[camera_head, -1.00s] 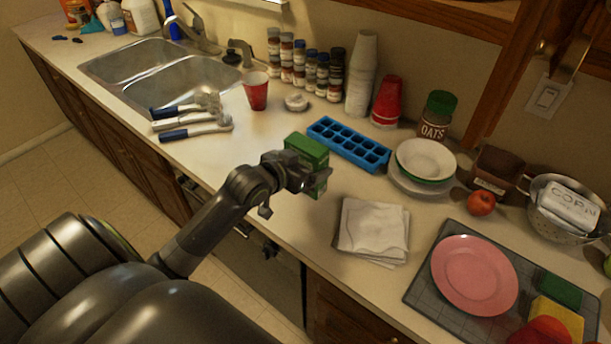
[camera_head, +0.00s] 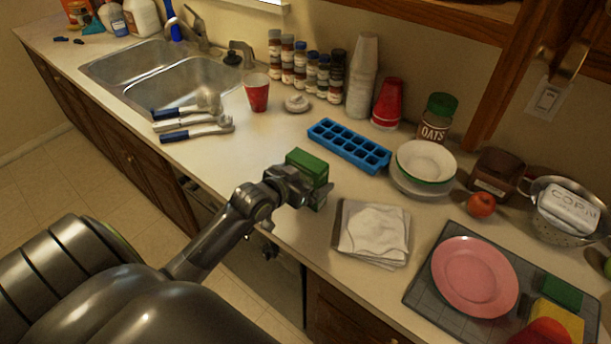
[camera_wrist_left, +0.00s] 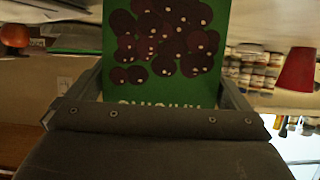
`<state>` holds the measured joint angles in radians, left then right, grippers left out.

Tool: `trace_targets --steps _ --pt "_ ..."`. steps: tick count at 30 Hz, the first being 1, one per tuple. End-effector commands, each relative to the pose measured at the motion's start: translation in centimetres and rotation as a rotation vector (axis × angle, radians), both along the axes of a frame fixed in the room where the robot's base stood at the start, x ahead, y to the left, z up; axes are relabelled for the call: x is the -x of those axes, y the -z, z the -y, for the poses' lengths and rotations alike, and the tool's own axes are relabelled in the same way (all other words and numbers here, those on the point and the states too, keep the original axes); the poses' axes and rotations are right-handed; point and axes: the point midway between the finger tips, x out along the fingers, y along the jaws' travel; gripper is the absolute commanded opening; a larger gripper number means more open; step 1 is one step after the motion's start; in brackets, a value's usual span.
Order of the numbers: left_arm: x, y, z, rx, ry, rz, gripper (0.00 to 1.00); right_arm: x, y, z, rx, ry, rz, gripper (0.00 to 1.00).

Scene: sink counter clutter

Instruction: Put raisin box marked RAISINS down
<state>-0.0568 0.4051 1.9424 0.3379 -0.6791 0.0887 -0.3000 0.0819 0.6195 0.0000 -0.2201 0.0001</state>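The green raisin box (camera_head: 307,163) is at the front part of the counter, left of the folded white cloths. My left gripper (camera_head: 316,194) is around it from the front. In the left wrist view the box (camera_wrist_left: 165,85) fills the space between the two fingers (camera_wrist_left: 165,100), with dark raisins pictured on green and upside-down white lettering partly hidden. The fingers are against its sides. The box's underside is hidden by the gripper, so I cannot tell if it touches the counter. My right gripper is not in view.
Folded cloths (camera_head: 374,233) lie right of the box. A blue ice tray (camera_head: 349,146) is behind it, and bowls (camera_head: 425,160) are farther right. Blue-handled utensils (camera_head: 190,122) lie by the sink (camera_head: 165,80). The counter left of the box is clear.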

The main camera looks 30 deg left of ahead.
Motion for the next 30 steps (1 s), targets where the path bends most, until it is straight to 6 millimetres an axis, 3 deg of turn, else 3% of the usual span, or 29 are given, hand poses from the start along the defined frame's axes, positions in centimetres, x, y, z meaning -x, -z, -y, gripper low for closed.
trace_targets --steps 3,8,21,30 --pt "0.0 -0.5 0.0 -0.001 0.0 0.0 1.0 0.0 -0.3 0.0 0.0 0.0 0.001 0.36" --pt "1.6 -0.9 -0.2 -0.003 0.0 -0.001 1.0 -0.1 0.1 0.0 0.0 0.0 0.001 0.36" --pt "9.2 -4.0 -0.8 -0.005 0.002 -0.003 1.0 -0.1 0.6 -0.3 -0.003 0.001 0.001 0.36" --pt "11.0 -4.9 -0.9 0.0 0.001 -0.001 1.0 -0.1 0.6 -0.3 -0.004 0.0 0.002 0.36"
